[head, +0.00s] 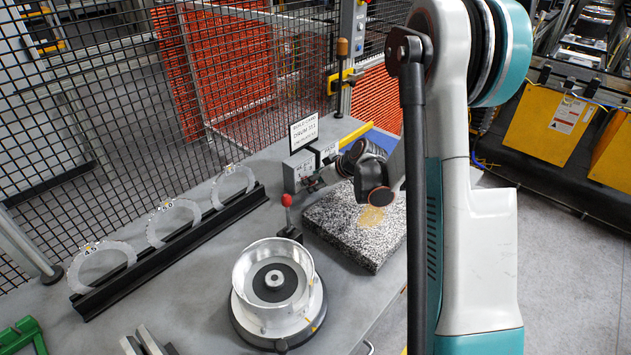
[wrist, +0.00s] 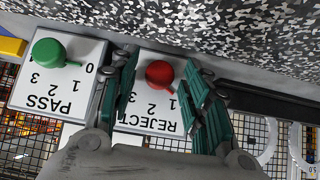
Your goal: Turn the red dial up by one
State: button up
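The red dial (wrist: 159,74) sits on a white panel marked REJECT (wrist: 156,118) in the wrist view. Its pointer leans to the lower right, seemingly toward the 1, and a 2 and 3 also show. Any 0 mark is hidden behind a finger. My gripper (wrist: 161,77) is open, one green-padded finger on each side of the red dial, with gaps showing between them and the knob. In the head view my gripper (head: 311,183) is at the front of a grey box (head: 298,168); the dial itself cannot be made out there.
A green dial (wrist: 48,52) on the PASS panel (wrist: 50,95) is just left in the wrist view. A speckled slab (head: 340,225) lies under my arm.

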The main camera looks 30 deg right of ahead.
jog(key=c, duration=0.8)
jog(key=shift+d+f+m+g+y+b, duration=0.1)
jog(key=shift+d+m+g+y+b, duration=0.15)
jog(key=shift+y+b, duration=0.35)
jog(key=shift+a+m+y, duration=0.1)
jog(key=shift+m+y, duration=0.25)
jog(key=shift+y, duration=0.15)
jog(key=o, duration=1.1)
jog(key=shift+c, duration=0.2)
jog(key=v, duration=1.2)
jog(key=shift+w+r, duration=0.2)
